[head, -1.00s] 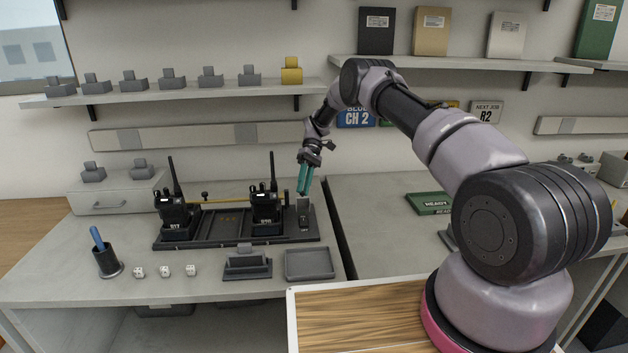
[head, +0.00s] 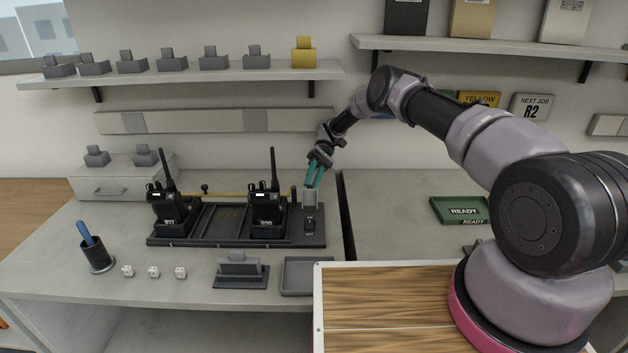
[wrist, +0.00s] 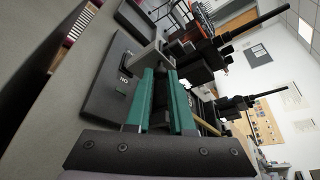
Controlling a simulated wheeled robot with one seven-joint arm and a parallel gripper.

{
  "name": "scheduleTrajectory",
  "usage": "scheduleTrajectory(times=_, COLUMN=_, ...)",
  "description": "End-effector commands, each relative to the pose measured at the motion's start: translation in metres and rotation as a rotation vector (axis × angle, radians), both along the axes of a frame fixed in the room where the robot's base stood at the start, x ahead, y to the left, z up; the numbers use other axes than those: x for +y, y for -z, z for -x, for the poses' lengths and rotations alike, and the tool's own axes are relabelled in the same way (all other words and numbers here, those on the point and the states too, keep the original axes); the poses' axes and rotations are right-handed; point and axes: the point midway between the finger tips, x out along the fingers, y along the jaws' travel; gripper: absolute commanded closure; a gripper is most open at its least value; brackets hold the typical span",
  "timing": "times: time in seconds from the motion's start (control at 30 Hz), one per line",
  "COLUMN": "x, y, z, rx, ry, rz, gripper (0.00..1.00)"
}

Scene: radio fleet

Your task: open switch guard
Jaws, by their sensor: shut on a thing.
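The switch guard (head: 310,198) is a small grey cover at the right end of the dark radio rack. It stands up behind a small black switch (head: 309,223), which shows uncovered in front of it. My gripper (head: 314,178), with teal fingers, comes from above and is shut on the guard's upper part. In the wrist view the teal fingertips (wrist: 164,66) meet the grey guard (wrist: 146,56), and the switch with an ON label (wrist: 124,80) lies beside it. The fingers hide part of the guard.
Two black radios (head: 169,206) (head: 267,203) with tall antennas stand in the rack (head: 226,240) left of the guard. A grey tray (head: 305,290) lies in front. A green READY tray (head: 460,211) sits on the right bench. A shelf (head: 200,77) runs above.

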Motion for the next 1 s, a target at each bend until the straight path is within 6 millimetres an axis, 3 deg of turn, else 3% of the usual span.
scheduleTrajectory(times=0.23, x=0.0, y=0.002, z=0.002, rx=0.002, ry=-0.003, rz=0.0, gripper=1.0)
scheduleTrajectory(times=0.27, x=0.0, y=0.002, z=0.002, rx=0.002, ry=-0.003, rz=0.0, gripper=0.71)
scheduleTrajectory(times=0.3, x=0.0, y=0.002, z=0.001, rx=0.001, ry=-0.003, rz=0.0, gripper=0.56)
scheduleTrajectory(times=0.33, x=0.0, y=0.001, z=0.001, rx=0.001, ry=-0.003, rz=0.0, gripper=0.5)
scheduleTrajectory(times=0.73, x=0.0, y=-0.006, z=0.0, rx=-0.001, ry=-0.001, rz=-0.001, gripper=0.5)
scheduleTrajectory(times=1.0, x=0.0, y=-0.055, z=0.0, rx=-0.001, ry=-0.001, rz=-0.001, gripper=0.5)
